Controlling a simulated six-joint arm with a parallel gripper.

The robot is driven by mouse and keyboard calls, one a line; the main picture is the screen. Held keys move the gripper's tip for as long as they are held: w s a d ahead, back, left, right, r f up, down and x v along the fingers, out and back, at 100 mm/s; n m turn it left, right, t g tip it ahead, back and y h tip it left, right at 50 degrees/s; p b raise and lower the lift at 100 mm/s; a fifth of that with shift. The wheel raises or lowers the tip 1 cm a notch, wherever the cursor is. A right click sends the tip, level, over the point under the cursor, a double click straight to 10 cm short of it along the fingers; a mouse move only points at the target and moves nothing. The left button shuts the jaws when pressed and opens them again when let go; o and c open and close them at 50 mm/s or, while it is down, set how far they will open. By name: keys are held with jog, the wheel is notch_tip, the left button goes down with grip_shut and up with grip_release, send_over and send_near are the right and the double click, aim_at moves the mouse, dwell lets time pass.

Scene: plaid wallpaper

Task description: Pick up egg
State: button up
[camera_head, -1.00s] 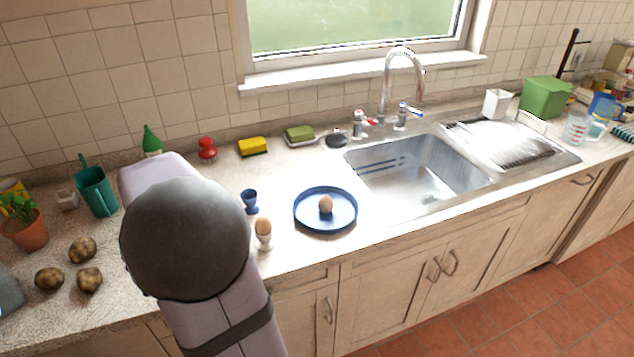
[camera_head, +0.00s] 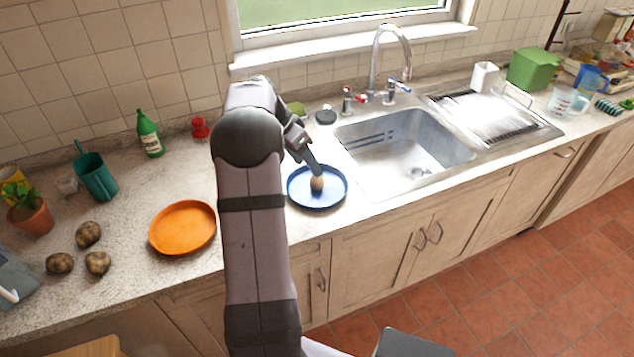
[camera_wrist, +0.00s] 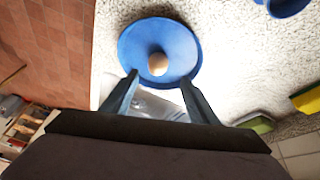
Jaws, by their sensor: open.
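A brown egg (camera_head: 317,184) sits in the middle of a round blue plate (camera_head: 332,203) on the counter, left of the sink. In the wrist view the egg (camera_wrist: 158,64) shows just beyond the fingertips, between their lines, with the blue plate (camera_wrist: 129,45) around it. My gripper (camera_head: 313,168) is over the plate, pointing down at the egg. In the wrist view my gripper (camera_wrist: 159,77) has its two fingers apart with nothing held. I cannot tell the exact gap to the egg.
The sink (camera_head: 400,150) and tap (camera_head: 390,60) are close on the right. An orange plate (camera_head: 182,228), potatoes (camera_head: 88,235) and a green bottle (camera_head: 149,134) lie left of my arm. A blue cup (camera_wrist: 287,6) and a yellow sponge (camera_wrist: 307,99) show in the wrist view.

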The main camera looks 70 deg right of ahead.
aim_at(313, 177)
jog(key=shift+p+x, duration=0.45)
jog(key=shift+x, duration=0.5)
jog(key=shift+s+a+f+p, duration=0.1)
jog(key=shift+a+f+p, duration=0.05)
jog(key=shift+f+p, duration=0.2)
jog(key=p+x, duration=0.1)
jog(key=x, duration=0.2)
jog(key=shift+s+a+p, duration=0.15)
jog(key=shift+p, duration=0.25)
jog(key=shift+x, duration=0.75)
jog(key=c, duration=0.8)
